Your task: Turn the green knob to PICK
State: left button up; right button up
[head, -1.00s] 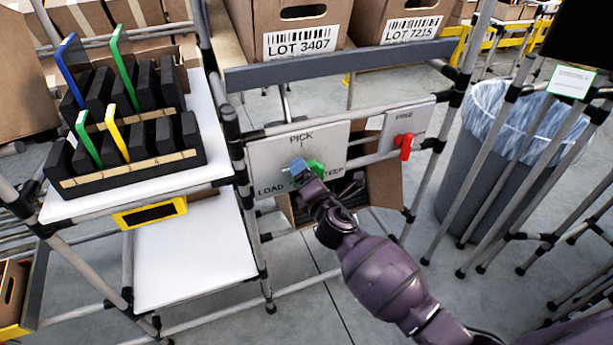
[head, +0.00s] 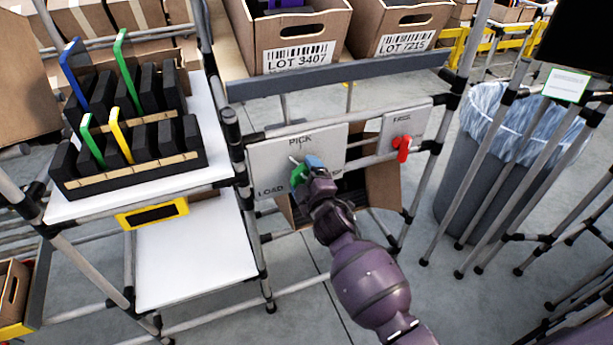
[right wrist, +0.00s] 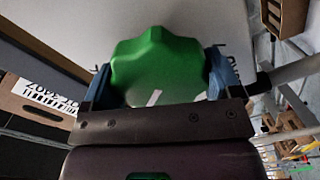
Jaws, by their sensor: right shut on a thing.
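The green knob (head: 298,176) is on a pale panel (head: 265,158) marked PICK at the top and LOAD at lower left; the lower-right label is hidden by my arm. A small white mark at the knob's upper left lies between LOAD and PICK; the exact pointing is hard to tell. My right gripper (head: 306,172) is shut on the knob. In the right wrist view the knob (right wrist: 165,60) fills the space between the blue fingers of the gripper (right wrist: 160,85). My left gripper is not in view.
A smaller panel with a red knob (head: 402,148) is just right. A grey rail (head: 340,77) and cartons (head: 290,40) stand above. A rack of black slots (head: 130,165) is at left, a grey bin (head: 460,175) at right. An open carton (head: 383,185) sits behind the panel.

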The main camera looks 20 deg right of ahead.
jog(key=m+p, duration=0.1)
jog(key=m, duration=0.4)
jog(key=shift+r, duration=0.1)
jog(key=shift+m+p, duration=0.4)
jog(key=shift+m, duration=0.7)
jog(key=o, duration=0.7)
jog(key=shift+o, duration=0.2)
jog(key=shift+s, duration=0.15)
